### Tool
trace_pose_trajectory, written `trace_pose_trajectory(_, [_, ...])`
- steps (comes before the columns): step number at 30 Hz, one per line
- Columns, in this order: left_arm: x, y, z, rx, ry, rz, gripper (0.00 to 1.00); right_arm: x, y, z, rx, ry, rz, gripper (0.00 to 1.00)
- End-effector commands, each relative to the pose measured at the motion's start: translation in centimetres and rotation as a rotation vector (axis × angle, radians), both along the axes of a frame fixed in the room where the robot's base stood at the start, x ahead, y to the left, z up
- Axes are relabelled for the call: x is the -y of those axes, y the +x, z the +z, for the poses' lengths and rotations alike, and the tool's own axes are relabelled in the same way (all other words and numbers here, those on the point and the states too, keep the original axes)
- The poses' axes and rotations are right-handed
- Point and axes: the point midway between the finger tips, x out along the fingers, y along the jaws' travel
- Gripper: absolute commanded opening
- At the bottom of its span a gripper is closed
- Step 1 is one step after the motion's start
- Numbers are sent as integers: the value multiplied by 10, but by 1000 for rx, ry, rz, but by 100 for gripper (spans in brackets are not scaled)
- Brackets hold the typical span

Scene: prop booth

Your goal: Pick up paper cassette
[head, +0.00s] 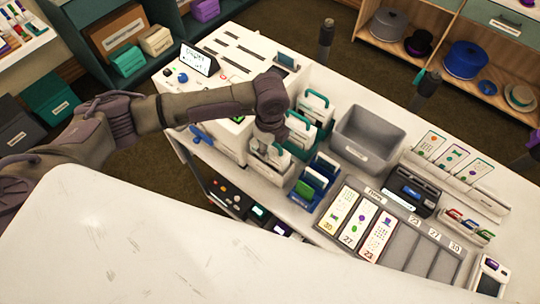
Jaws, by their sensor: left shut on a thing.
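My left gripper (265,144) comes down from the left arm over the counter's left part. It is shut on a white block-like thing, which I take to be a paper cassette (268,167). The gripper hides its top, and I cannot tell whether it is lifted or still rests in its place. Two similar white units with teal handles stand just behind and to the right: one (316,109) farther back, one (300,134) nearer the gripper. My right gripper is not in view.
Close on the right are a blue rack (309,192) with upright cards and a grey empty bin (370,140). A grey card tray (402,254) and a dark device (411,192) stand farther right. A printer-like white machine (235,62) is behind the arm.

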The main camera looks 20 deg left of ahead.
Motion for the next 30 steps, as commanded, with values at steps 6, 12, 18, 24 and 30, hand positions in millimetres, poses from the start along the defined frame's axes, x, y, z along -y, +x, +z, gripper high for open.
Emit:
trace_pose_trajectory(6, [0,1,2,2,-1,0,0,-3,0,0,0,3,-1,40])
trace_pose_trajectory(12, [1,2,14,4,-3,0,0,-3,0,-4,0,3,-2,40])
trace_pose_trajectory(18, [0,2,44,6,-2,-1,0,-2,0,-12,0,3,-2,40])
trace_pose_trajectory(24, [0,1,86,8,-2,-2,0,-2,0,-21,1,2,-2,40])
trace_pose_trajectory(30, [1,2,130,8,-3,0,0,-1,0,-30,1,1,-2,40])
